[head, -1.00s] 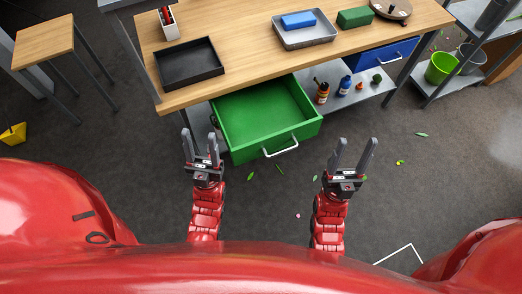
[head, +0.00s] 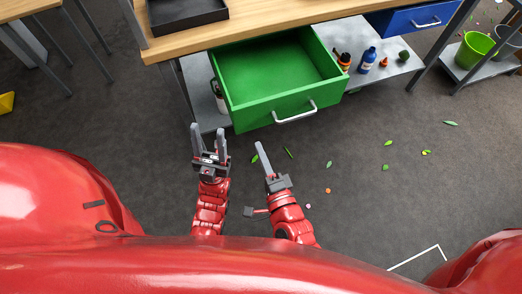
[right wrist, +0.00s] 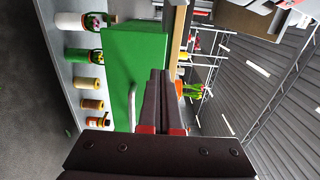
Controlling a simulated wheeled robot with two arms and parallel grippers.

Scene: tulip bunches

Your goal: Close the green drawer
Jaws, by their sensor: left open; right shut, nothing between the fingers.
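The green drawer (head: 262,112) is pulled out from under the wooden workbench and looks empty inside. Its silver bar handle (head: 295,113) is on the front panel. My left gripper (head: 208,138) is open in front of the drawer's left front corner, apart from it. My right gripper (head: 262,148) is shut and empty, below and to the left of the handle in the head view, with its fingers pointing toward the drawer front. In the right wrist view the green drawer front (right wrist: 135,75) and the handle (right wrist: 132,105) lie just beyond the shut fingers (right wrist: 160,80).
The workbench top (head: 270,20) holds a black tray (head: 185,12). A grey lower shelf (head: 385,68) carries several small bottles. A blue drawer (head: 415,17) is at the right. A green bucket (head: 473,50) stands further right. Floor in front is clear apart from scattered leaves.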

